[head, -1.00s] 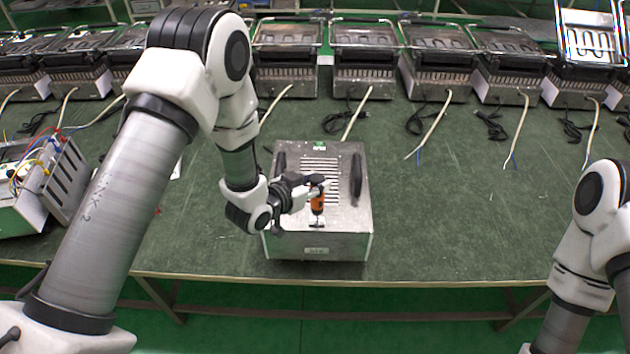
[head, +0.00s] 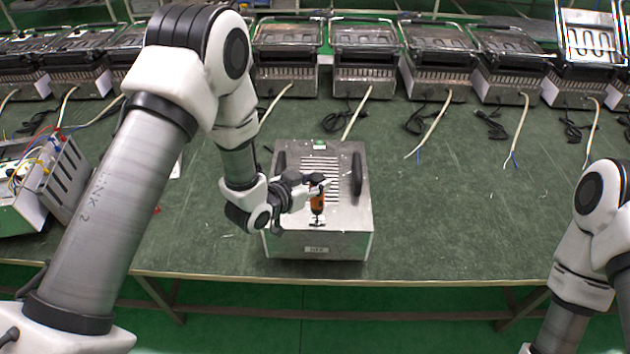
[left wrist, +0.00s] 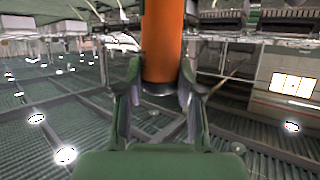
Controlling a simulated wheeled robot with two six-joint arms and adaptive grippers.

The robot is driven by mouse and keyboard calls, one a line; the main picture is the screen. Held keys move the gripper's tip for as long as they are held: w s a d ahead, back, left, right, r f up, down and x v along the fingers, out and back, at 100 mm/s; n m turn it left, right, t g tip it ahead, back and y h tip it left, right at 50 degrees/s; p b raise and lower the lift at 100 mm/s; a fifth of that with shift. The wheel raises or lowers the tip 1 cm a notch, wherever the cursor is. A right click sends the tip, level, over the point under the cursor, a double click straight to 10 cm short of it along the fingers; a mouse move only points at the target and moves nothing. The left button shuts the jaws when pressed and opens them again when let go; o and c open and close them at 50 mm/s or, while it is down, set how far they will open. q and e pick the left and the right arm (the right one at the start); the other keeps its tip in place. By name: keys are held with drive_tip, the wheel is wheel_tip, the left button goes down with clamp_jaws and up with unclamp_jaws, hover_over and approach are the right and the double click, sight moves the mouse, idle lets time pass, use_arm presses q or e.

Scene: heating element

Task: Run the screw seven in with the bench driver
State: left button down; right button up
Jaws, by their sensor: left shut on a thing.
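My left gripper (head: 316,186) is shut on an orange driver (head: 317,203). In the head view the driver stands about upright over the front part of a metal box-shaped unit (head: 340,245) with a slotted top. In the left wrist view the orange driver body (left wrist: 163,45) sits between the two fingers (left wrist: 158,100). The driver's tip points down near the unit's front top edge. I cannot tell whether it touches a screw; screw seven is too small to make out. My right gripper is out of view; only part of that arm shows at the right edge.
The unit stands on a green bench (head: 450,220) near its front edge. Black handles (head: 357,174) rise from its top. A row of similar grill units (head: 365,60) with loose cables lines the back. A wired box (head: 40,180) is at the left. The right side of the bench is clear.

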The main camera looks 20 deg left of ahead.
use_arm(q)
drive_tip(key=shift+f+b, duration=0.6)
drive_tip(key=shift+f, duration=0.1)
idle(1.0)
drive_tip(key=shift+r+p, duration=1.8)
drive_tip(key=shift+r, duration=0.85)
drive_tip(key=shift+f, duration=0.2)
